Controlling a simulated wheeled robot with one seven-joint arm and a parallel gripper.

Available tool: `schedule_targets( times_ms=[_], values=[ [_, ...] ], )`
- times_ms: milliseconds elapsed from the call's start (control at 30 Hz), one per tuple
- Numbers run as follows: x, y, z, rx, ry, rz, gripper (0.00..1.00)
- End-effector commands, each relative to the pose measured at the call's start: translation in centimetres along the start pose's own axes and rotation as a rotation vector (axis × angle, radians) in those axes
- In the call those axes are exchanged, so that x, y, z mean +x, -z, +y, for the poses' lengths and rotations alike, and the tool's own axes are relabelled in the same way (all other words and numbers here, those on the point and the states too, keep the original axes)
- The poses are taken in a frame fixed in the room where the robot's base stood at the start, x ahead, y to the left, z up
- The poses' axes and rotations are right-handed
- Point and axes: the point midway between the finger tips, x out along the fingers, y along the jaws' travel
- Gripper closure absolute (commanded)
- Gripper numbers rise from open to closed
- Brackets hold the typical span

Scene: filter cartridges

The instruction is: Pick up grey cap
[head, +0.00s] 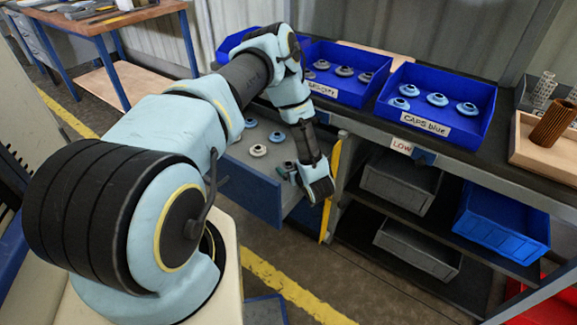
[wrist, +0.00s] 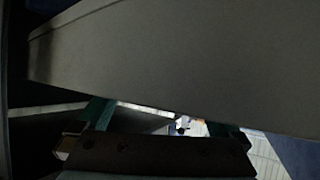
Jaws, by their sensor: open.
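Several grey caps, among them one (head: 345,71), lie in the blue bin labelled for grey caps (head: 349,97) on the bench. In the open drawer (head: 252,191) below the bench top lie a pale, whitish-grey cap (head: 258,150) and bluish caps, one of them (head: 277,137) behind it. My gripper (head: 288,171) hangs at the right part of the drawer, right of the pale cap and apart from it. It is open, and I see nothing held. In the wrist view its teal fingers (wrist: 160,116) stand apart, and a grey surface blocks most of the view. No cap is clear there.
A bin labelled CAPS blue (head: 470,127) holds several blue caps. A wooden tray (head: 540,150) with a brown filter cartridge (head: 553,122) stands at the right. Grey bins (head: 400,186) and a blue bin (head: 503,222) sit on shelves below. The bench edge is close to my forearm.

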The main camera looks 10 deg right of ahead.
Motion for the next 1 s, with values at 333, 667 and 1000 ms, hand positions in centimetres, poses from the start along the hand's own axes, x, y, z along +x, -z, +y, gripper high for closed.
schedule_targets(
  times_ms=[333, 667, 1000],
  values=[
    [4.2, 0.4, 0.2, -0.001, 0.001, 0.001, 0.00],
    [4.3, 0.4, 0.2, 0.000, 0.000, 0.001, 0.11],
    [4.3, 0.4, 0.2, 0.000, 0.000, 0.001, 0.49]
  ],
)
